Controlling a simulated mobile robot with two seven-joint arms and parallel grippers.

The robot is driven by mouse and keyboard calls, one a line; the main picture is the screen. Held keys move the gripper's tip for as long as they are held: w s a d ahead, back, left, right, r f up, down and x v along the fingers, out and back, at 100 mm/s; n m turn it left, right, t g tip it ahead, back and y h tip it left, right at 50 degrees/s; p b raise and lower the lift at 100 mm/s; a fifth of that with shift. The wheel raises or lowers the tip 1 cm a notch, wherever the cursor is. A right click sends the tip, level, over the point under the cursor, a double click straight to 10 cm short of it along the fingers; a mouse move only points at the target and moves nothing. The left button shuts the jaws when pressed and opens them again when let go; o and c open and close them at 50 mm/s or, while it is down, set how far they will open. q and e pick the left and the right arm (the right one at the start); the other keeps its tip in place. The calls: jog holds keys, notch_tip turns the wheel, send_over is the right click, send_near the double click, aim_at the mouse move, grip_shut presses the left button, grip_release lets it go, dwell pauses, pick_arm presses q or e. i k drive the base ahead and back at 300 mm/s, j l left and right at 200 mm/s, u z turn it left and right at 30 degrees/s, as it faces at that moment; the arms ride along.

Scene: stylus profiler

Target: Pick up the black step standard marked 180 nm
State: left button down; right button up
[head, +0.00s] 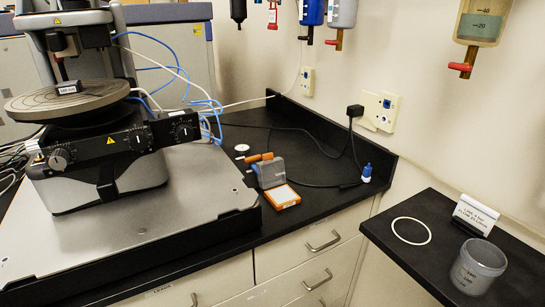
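A small black block (69,89) with a white label on its front lies on the round grey stage (105,98) of the stylus profiler, at the upper left. The print on the label is too small to read with certainty. The profiler's measuring head (62,42) hangs just above and behind the block; I cannot tell whether anything touches it. Neither of my grippers shows in this view.
The profiler base (100,180) stands on a grey plate on the black bench. An orange-handled grey item (268,172) and an orange-rimmed pad (282,197) lie right of it. A beaker (478,267), ring (411,231) and sign (475,213) occupy the right shelf. Blue tubes run behind the stage.

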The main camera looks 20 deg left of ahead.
aim_at(70, 87)
jog(key=u, duration=0.4)
jog(key=j+u, duration=0.15)
jog(key=u, duration=0.3)
jog(key=j+u, duration=0.1)
jog(key=u, duration=0.3)
jog(key=j+u, duration=0.1)
jog(key=u, duration=0.3)
